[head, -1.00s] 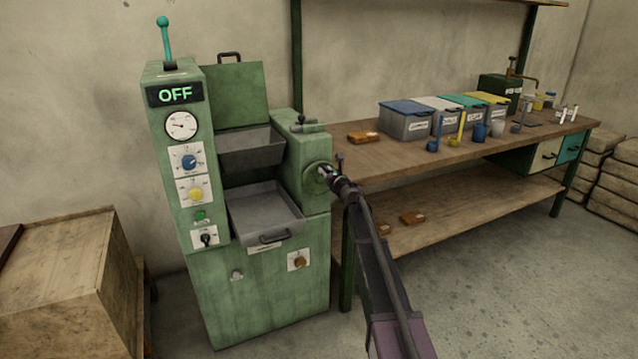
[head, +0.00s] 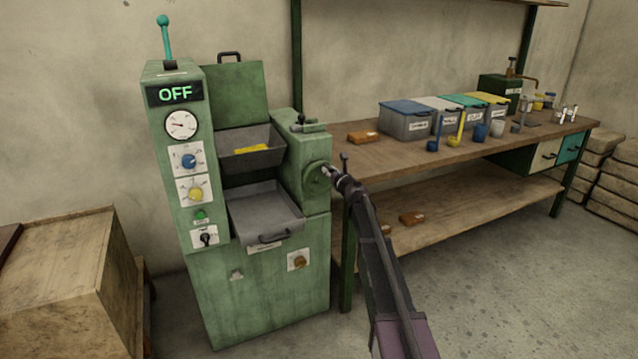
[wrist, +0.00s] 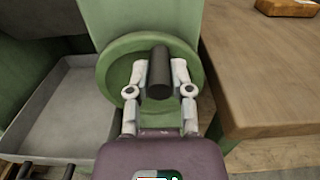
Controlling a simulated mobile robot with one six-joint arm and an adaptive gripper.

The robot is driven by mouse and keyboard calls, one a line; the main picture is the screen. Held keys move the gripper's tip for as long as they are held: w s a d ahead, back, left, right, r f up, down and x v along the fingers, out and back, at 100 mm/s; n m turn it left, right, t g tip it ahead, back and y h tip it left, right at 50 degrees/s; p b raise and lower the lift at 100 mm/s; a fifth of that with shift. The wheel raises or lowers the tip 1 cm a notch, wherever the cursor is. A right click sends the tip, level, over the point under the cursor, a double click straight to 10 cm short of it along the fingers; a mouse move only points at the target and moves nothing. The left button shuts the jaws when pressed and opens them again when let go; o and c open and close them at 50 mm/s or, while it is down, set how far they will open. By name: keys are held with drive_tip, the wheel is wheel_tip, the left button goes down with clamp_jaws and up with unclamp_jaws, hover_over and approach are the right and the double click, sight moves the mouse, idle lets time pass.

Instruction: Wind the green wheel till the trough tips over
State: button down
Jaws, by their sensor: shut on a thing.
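The green wheel (head: 317,178) is on the right side of the green machine (head: 270,300). It also shows in the wrist view (wrist: 113,68), with a dark handle (wrist: 159,75) standing out from it. My gripper (head: 330,173) is at the wheel. In the wrist view its two fingers (wrist: 160,90) are shut on the handle, one on each side. The upper grey trough (head: 262,134) is tilted forward. Yellow material (head: 252,149) lies inside it. The lower grey tray (head: 262,212) below it looks empty.
The machine's display (head: 175,94) reads OFF. A wooden workbench (head: 385,160) with lidded bins (head: 405,122) and scoops stands close on the right of my gripper. A wooden crate (head: 65,280) is at the left. Open floor lies at the front right.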

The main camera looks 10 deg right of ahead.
drive_tip(key=shift+d, duration=0.2)
drive_tip(key=shift+w+d+f+b, duration=0.1)
drive_tip(key=shift+d+f+b, duration=0.15)
drive_tip(key=shift+d, duration=0.2)
drive_tip(key=shift+w+d+f+b, duration=0.1)
drive_tip(key=shift+d+f+b, duration=0.1)
drive_tip(key=shift+d, duration=0.2)
drive_tip(key=shift+w+d+f+b, duration=0.2)
drive_tip(key=shift+d+f+b, duration=0.4)
drive_tip(key=shift+f+b, duration=0.1)
drive_tip(key=shift+w+d+f+b, duration=0.1)
drive_tip(key=shift+d+f+b, duration=0.1)
drive_tip(key=shift+f+b, duration=0.25)
drive_tip(key=shift+w+d+f+b, duration=0.1)
drive_tip(key=shift+d+f+b, duration=0.1)
drive_tip(key=shift+f+b, duration=0.2)
